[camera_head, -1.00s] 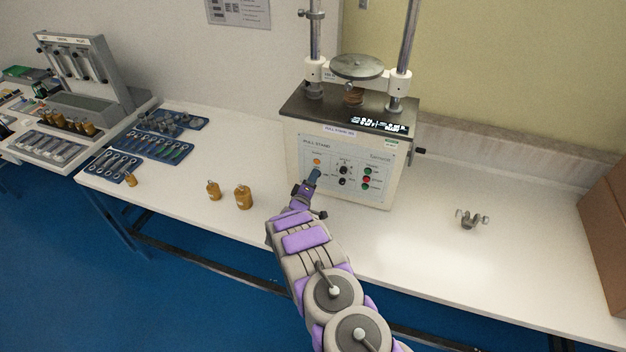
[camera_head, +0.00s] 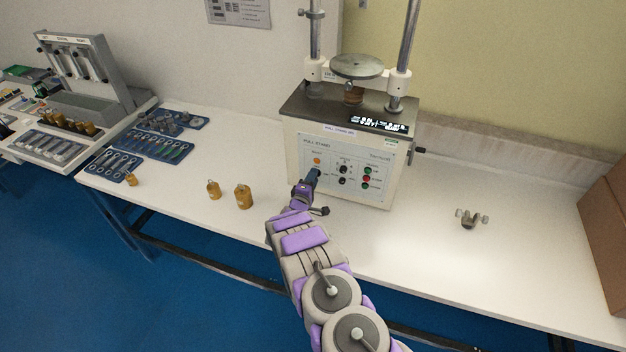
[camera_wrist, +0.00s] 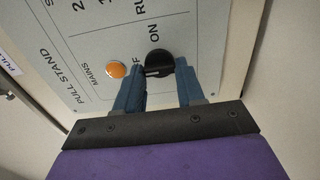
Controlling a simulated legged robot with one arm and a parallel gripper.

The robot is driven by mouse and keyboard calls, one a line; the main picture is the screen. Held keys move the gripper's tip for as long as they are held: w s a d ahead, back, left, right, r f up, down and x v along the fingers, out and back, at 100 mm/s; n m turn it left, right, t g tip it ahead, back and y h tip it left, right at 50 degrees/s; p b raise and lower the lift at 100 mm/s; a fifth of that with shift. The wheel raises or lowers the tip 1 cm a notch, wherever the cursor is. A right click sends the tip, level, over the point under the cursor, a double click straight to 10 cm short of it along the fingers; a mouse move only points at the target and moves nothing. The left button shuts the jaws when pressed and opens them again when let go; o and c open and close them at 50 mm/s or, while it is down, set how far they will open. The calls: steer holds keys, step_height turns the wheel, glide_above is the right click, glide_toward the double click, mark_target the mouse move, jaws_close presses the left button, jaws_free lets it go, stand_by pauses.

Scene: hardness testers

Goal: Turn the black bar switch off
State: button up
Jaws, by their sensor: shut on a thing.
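The black bar switch (camera_wrist: 158,65) is a dark knob on the front panel of the pull stand (camera_head: 350,155). In the wrist view it sits between the two blue fingers of my gripper (camera_wrist: 158,88), which is shut on it. A pale mark shows on the knob's lower left side. An "ON" label and a partly hidden "OFF" label are beside it. An orange mains lamp (camera_wrist: 116,69) is to its left. In the head view my gripper (camera_head: 312,176) is at the panel just below the orange lamp and hides the switch.
Other black knobs (camera_head: 343,175) and red and green buttons (camera_head: 367,178) are right of my gripper. Brass weights (camera_head: 243,196) stand left on the white bench (camera_head: 430,255). A small metal part (camera_head: 470,219) lies right, near a cardboard box (camera_head: 606,225).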

steer(key=o, duration=0.6)
steer(key=shift+a+f, duration=0.15)
steer(key=shift+a, duration=0.05)
steer(key=o, duration=0.4)
steer(key=shift+a, duration=0.2)
steer(key=shift+o, duration=0.2)
steer(key=shift+d, duration=0.1)
steer(key=shift+d, duration=0.1)
steer(key=p+v, duration=0.1)
steer(key=v, duration=1.6)
steer(key=shift+s+a, duration=0.15)
steer(key=shift+a, duration=0.05)
